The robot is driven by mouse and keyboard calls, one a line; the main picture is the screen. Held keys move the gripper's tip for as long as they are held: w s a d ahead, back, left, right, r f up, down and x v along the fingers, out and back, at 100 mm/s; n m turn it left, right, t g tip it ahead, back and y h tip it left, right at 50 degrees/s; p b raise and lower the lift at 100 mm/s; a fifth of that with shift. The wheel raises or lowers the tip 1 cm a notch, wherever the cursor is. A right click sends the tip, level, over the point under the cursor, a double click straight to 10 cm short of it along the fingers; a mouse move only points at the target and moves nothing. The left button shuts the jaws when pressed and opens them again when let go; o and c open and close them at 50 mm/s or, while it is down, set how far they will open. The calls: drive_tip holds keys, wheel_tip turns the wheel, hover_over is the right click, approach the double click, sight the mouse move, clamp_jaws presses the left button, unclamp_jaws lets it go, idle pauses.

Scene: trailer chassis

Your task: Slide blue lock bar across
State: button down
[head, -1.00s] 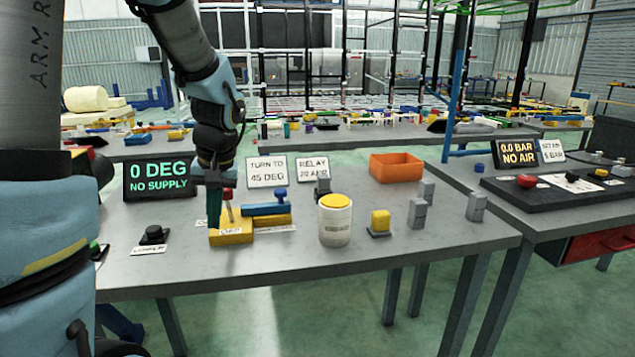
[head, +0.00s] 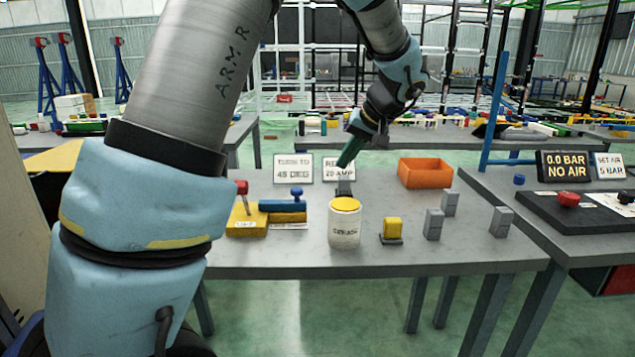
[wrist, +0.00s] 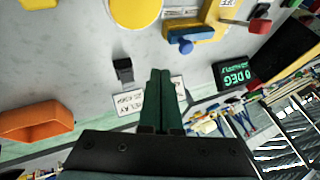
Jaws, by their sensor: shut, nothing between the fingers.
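The blue lock bar (head: 281,205) with its round blue knob lies on a yellow base (head: 284,217) on the table, left of the grease tub. In the wrist view the blue bar (wrist: 188,35) shows at the top, with its knob toward the camera side. Beside it stands a yellow block (head: 245,220) with a red-topped lever (head: 242,190). My gripper (head: 347,160) is shut and empty, in the air above and behind the grease tub, to the right of the bar and apart from it. Its green fingers (wrist: 161,80) lie together in the wrist view.
A white grease tub with a yellow lid (head: 345,222) stands right of the bar. Further right are a yellow block (head: 391,231), several grey blocks (head: 433,224) and an orange bin (head: 425,173). Two sign cards (head: 293,168) stand behind. The table's front right is clear.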

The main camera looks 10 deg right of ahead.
drive_tip(key=w+a+f+p, duration=0.5)
drive_tip(key=w+a+f, duration=0.1)
drive_tip(key=f, duration=0.2)
drive_tip(key=shift+a+f, duration=0.35)
drive_tip(key=shift+a, duration=0.05)
drive_tip(key=shift+w, duration=0.1)
drive_tip(key=a+b, duration=0.3)
drive_tip(key=w+a+b, duration=0.1)
drive_tip(key=shift+a+f+b, duration=0.2)
drive_tip(key=shift+a+b, duration=0.15)
drive_tip(key=shift+a, duration=0.05)
drive_tip(key=shift+a+r, duration=0.2)
drive_tip(key=shift+a, duration=0.25)
